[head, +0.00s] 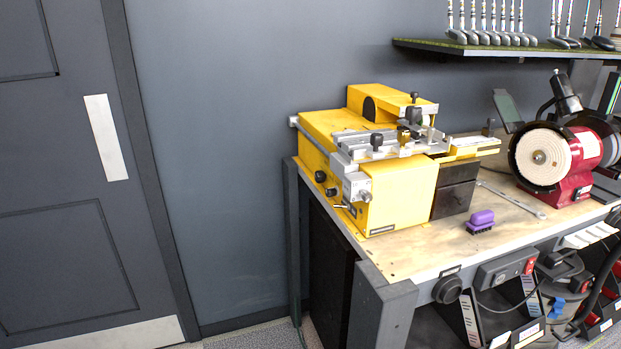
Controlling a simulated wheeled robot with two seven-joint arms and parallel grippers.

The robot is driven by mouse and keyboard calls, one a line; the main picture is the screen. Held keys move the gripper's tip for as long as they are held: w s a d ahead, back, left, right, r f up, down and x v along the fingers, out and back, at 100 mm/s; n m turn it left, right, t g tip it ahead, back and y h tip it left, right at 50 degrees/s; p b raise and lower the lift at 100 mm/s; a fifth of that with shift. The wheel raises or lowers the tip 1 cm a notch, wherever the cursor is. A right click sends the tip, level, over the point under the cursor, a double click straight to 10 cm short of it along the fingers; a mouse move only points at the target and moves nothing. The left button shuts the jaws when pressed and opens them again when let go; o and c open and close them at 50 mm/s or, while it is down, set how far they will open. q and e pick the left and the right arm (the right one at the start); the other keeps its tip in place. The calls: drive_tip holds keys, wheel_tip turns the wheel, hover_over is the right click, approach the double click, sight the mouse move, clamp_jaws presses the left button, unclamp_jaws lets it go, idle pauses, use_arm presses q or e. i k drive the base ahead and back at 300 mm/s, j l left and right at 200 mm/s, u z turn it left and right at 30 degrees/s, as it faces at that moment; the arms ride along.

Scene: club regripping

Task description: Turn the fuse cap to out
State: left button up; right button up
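A yellow machine (395,200) stands on the left end of the wooden workbench (400,257). Its left side carries two small round black caps or knobs, an upper one (320,176) and a lower one (331,192). Either may be the fuse cap; I cannot tell which, and any marking or turn position is too small to read. A small silver lever (342,206) sits below them, near the front corner. Neither of my grippers is in view, and nothing touches the caps.
A grey door (75,240) and bare wall are at left, with open floor before them. On the bench are a purple brush (480,220), a wrench (515,202) and a red bench grinder (575,165). A shelf (500,48) holds several golf clubs. The bench leg (385,315) stands in front.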

sight(330, 192)
drive_tip(key=i+j+z, duration=0.1)
drive_tip(key=i+j, duration=0.6)
drive_tip(key=i, duration=0.1)
